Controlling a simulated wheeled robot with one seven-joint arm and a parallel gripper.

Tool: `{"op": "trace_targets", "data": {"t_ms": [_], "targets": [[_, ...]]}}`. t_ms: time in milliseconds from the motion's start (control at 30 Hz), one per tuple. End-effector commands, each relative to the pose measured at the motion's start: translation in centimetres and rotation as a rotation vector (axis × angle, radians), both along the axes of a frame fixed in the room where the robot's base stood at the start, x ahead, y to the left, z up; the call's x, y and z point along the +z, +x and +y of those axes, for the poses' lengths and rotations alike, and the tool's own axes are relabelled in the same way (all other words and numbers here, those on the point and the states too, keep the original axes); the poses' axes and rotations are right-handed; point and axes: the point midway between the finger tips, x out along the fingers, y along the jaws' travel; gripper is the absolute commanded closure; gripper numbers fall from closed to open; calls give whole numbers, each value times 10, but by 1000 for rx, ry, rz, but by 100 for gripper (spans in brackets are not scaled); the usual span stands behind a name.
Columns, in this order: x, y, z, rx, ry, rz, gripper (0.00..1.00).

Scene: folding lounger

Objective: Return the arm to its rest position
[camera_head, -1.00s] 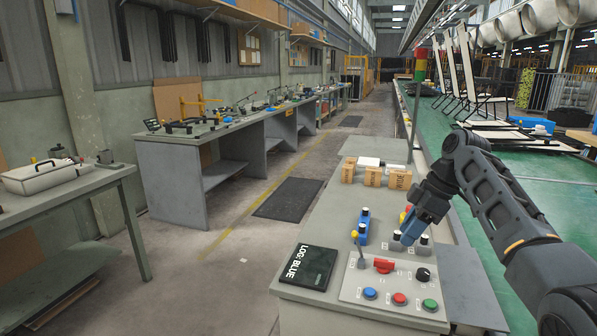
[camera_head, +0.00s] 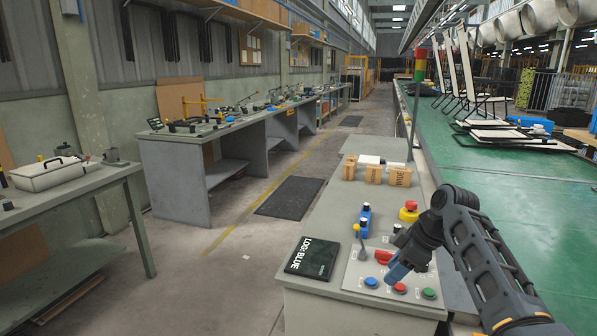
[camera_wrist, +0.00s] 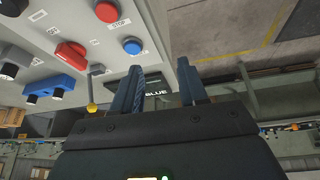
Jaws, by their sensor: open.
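My arm (camera_head: 470,245) reaches in from the lower right of the head view, bent at the elbow. My gripper (camera_head: 396,272) is in front of the console's control panel (camera_head: 350,281), over the area of the red switch and the buttons in the picture. In the wrist view its two blue fingers (camera_wrist: 160,72) stand apart with nothing between them. The black book (camera_head: 312,258) marked LOG BLUE lies on the console left of the panel; part of it shows between and behind the fingers in the wrist view (camera_wrist: 157,101).
The panel has blue (camera_head: 371,282), red (camera_head: 399,288) and green (camera_head: 429,294) buttons, a red switch (camera_head: 382,257) and a yellow-knobbed lever (camera_head: 361,238). A red emergency stop (camera_head: 409,206), blue device (camera_head: 365,220) and cardboard boxes (camera_head: 373,174) stand behind.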

Motion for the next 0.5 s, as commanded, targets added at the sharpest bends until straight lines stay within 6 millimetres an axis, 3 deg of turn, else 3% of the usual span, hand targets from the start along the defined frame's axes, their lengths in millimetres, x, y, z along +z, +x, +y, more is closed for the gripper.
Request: {"op": "trace_targets", "data": {"t_ms": [267, 500], "targets": [[-96, -47, 26, -171, 38, -58, 57], [-166, -112, 44, -357, 83, -132, 57]]}}
